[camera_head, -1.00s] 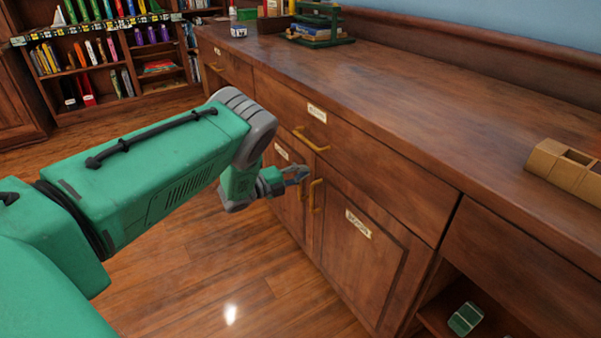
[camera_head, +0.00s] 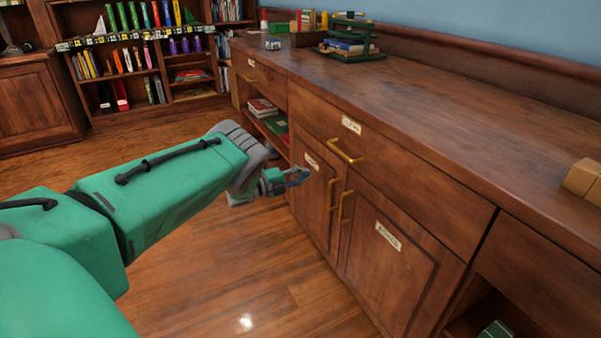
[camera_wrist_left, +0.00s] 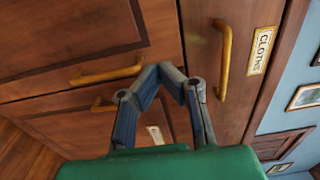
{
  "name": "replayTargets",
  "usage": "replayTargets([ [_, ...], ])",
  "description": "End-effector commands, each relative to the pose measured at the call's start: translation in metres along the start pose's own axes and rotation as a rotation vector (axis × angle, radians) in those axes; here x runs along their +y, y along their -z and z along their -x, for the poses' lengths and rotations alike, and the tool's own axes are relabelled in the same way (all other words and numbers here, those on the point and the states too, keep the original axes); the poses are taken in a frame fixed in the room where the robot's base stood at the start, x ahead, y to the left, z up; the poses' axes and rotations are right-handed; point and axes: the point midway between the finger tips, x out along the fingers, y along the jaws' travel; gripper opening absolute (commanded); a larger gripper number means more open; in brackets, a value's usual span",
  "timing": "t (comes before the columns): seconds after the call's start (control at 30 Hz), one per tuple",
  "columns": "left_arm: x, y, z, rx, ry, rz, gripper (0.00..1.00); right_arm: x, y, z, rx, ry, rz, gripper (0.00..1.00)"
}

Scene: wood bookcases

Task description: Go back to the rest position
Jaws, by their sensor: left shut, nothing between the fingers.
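My left arm is green and reaches in from the left in the head view. Its gripper (camera_head: 297,178) is in front of the wooden cabinet doors (camera_head: 385,245), close to the brass door handles (camera_head: 341,205). In the left wrist view the gripper's blue-grey fingers (camera_wrist_left: 166,72) meet at their tips, with nothing between them. Handles show beyond the fingers, and the gripper does not appear to hold any of them. My right gripper is not in view.
A long wooden counter (camera_head: 420,105) runs along the blue wall. A green tray rack (camera_head: 350,38) and boxes stand at its far end. A tan block (camera_head: 582,178) lies at the right. Open shelves (camera_head: 262,110) hold books. The wooden floor (camera_head: 215,260) is clear.

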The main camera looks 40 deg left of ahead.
Motion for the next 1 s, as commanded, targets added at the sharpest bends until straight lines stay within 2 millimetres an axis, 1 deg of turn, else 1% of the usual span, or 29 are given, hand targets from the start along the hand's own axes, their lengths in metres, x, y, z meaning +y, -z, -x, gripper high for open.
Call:
replayTargets([
  [0.03,0.001,-0.006,0.002,0.0,0.001,-0.002,0.0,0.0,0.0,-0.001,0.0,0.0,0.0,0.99],
  [0.2,0.0,-0.016,0.004,0.0,0.0,-0.002,0.0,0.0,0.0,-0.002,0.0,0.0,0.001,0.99],
  [0.47,0.0,-0.016,0.004,-0.005,-0.004,0.005,0.0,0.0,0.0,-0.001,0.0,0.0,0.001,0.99],
  [0.57,0.01,-0.013,0.006,-0.053,-0.021,0.075,0.0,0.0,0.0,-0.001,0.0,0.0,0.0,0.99],
  [0.67,0.033,-0.005,0.012,-0.165,-0.066,0.237,0.0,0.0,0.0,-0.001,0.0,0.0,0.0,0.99],
  [0.77,0.069,0.021,0.027,-0.323,-0.14,0.476,0.0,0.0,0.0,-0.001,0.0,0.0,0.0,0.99],
  [0.8,0.084,0.037,0.035,-0.389,-0.177,0.579,0.0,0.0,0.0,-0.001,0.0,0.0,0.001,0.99],
  [0.87,0.106,0.065,0.05,-0.488,-0.235,0.727,0.0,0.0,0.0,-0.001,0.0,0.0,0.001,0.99],
  [0.9,0.118,0.087,0.061,-0.553,-0.278,0.822,0.0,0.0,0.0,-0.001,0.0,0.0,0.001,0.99],
  [0.97,0.136,0.123,0.082,-0.652,-0.348,0.958,0.0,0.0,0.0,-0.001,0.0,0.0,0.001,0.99],
  [1.0,0.145,0.149,0.097,-0.716,-0.398,1.04,0.0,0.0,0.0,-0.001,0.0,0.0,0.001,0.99],
])
